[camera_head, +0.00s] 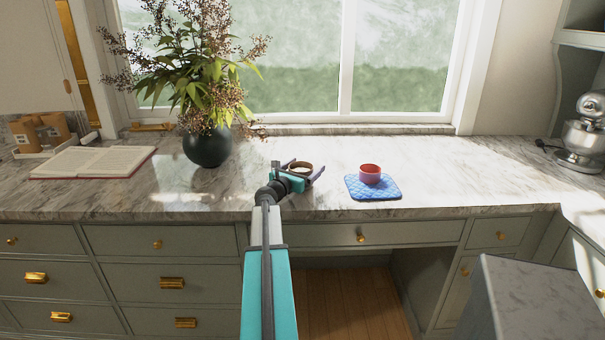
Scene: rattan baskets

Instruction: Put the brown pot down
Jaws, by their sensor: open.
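A small brown pot (301,167) stands on the marble counter (330,195), left of the blue mat. Only its rim and upper part show; the lower front is hidden behind my gripper. My gripper (304,168) is open, with its purple fingers on either side of the pot. I cannot tell whether the fingers touch it.
A red and pink bowl (370,175) sits on a blue quilted mat (386,193) to the right. A dark vase (208,148) with tall branches and an open book (93,163) are at left. A mixer (583,135) stands far right. The counter behind the mat is clear.

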